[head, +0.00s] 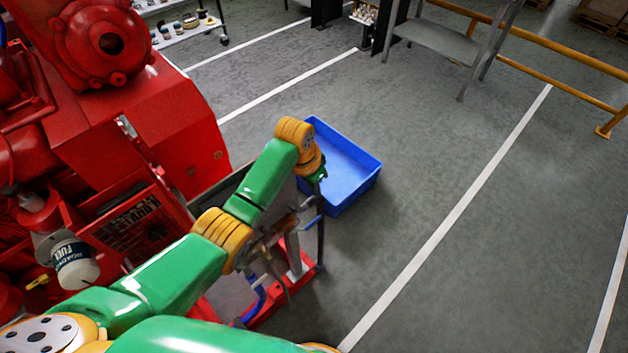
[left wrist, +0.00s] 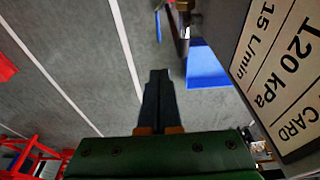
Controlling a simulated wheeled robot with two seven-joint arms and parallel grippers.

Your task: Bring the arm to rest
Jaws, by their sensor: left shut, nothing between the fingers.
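My left arm, green with orange joints, reaches in from the lower left of the head view. Its gripper (head: 319,177) is small there, beside the near left edge of the blue bin (head: 350,165), and partly hidden by the wrist. In the left wrist view my left gripper (left wrist: 158,74) has its two dark fingers together, with nothing between them. The blue bin (left wrist: 207,68) shows beyond the fingers to the right. A sign plate (left wrist: 285,75) reading "120 kPa" and "15 L/min" is close on the right. My right gripper is not in view.
The red pumpset (head: 130,110) fills the left side, with a white fuel filter (head: 75,265) on it. A tool stand (head: 295,262) is under my forearm. A grey table (head: 440,42) and a yellow rail (head: 530,40) stand at the back. Floor on the right is clear.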

